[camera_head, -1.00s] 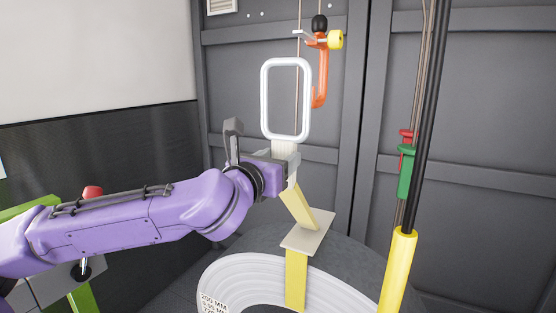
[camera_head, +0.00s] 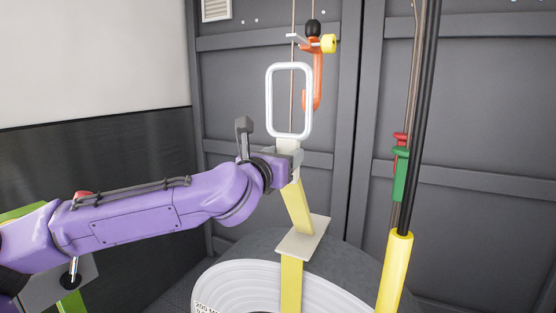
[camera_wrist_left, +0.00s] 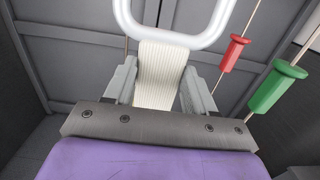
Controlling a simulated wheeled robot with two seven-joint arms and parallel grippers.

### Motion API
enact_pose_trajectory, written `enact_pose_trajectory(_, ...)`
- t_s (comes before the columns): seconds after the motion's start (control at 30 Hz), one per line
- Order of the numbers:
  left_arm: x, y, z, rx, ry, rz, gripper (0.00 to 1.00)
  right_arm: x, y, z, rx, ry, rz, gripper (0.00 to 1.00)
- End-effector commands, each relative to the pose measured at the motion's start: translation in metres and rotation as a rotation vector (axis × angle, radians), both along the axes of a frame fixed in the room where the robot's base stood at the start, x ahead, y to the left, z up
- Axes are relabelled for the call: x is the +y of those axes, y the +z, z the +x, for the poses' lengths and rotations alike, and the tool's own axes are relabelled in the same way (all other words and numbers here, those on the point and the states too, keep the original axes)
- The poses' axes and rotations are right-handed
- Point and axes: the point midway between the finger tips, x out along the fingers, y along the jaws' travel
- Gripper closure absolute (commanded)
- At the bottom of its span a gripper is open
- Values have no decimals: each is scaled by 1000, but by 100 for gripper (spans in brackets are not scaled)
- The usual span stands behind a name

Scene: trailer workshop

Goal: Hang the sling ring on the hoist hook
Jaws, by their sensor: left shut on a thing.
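The white sling ring (camera_head: 267,100), a rounded rectangle, stands upright above my left gripper (camera_head: 289,158). The gripper is shut on the pale webbing (camera_wrist_left: 162,78) just below the ring, and the ring's lower part (camera_wrist_left: 177,39) shows at the top of the left wrist view. The yellow sling strap (camera_head: 297,207) runs down from the gripper. The orange hoist hook (camera_head: 319,78) hangs on a cable at the upper middle. In the head view the ring's right side overlaps the hook's lower tip; their distance in depth cannot be told. My right gripper is not in view.
A grey-white coil (camera_head: 232,281) stands below, with the strap passing a pale plate (camera_head: 303,238). Right of the hook hang a red handle (camera_head: 400,139) and a green handle (camera_head: 401,175), beside a black pole with a yellow sleeve (camera_head: 396,270). Grey wall panels stand behind.

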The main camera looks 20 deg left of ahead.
Motion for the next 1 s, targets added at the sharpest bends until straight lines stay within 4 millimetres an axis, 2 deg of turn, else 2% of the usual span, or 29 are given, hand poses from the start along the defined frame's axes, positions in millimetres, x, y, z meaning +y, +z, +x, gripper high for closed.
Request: enact_pose_trajectory(1.0,-3,2,82,-3,1,1,95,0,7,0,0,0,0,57)
